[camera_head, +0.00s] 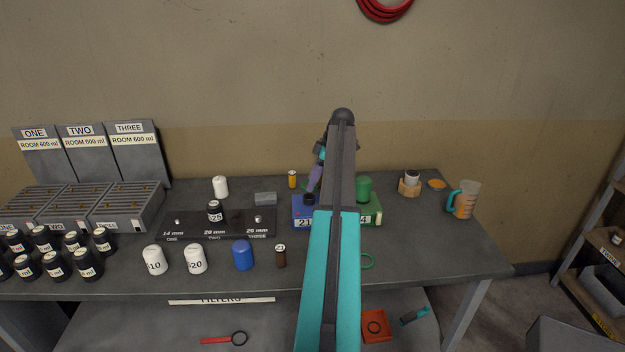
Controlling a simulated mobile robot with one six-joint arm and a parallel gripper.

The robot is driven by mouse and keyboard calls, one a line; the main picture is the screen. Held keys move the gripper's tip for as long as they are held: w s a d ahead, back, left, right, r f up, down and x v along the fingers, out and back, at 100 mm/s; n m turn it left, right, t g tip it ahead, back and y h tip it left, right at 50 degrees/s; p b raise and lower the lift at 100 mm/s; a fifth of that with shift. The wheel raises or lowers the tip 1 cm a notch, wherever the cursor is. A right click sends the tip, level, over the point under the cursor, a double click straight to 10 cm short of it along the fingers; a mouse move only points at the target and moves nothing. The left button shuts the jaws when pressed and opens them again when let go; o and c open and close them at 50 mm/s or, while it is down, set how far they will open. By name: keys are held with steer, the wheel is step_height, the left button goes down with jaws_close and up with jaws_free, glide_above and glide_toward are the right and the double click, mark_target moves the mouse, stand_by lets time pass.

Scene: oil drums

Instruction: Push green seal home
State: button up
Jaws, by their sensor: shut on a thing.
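A thin green ring (368,262), which looks like the green seal, lies on the bench right of my arm. My gripper (319,164) is small and partly behind my arm. It is shut on a slim purple piece (314,179) slanting down over the blue block; whether they touch is unclear.
White bottles (195,259), a blue bottle (243,255) and a small brown bottle (281,256) stand at the front. A dark gauge strip (179,228) lies behind them. A measuring jug (464,200) stands at right. The right front of the bench is mostly clear.

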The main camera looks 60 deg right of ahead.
steer(key=shift+f, duration=0.1)
steer(key=shift+f+b, duration=0.5)
steer(key=shift+f, duration=0.9)
steer(key=shift+f, duration=0.2)
steer(key=shift+f+b, duration=0.4)
steer(key=shift+f, duration=0.05)
steer(key=shift+f+b, duration=0.85)
steer(key=shift+f, duration=0.4)
stand_by(1.4)
steer(key=o, duration=1.1)
steer(key=shift+c, duration=0.2)
steer(key=shift+r, duration=0.1)
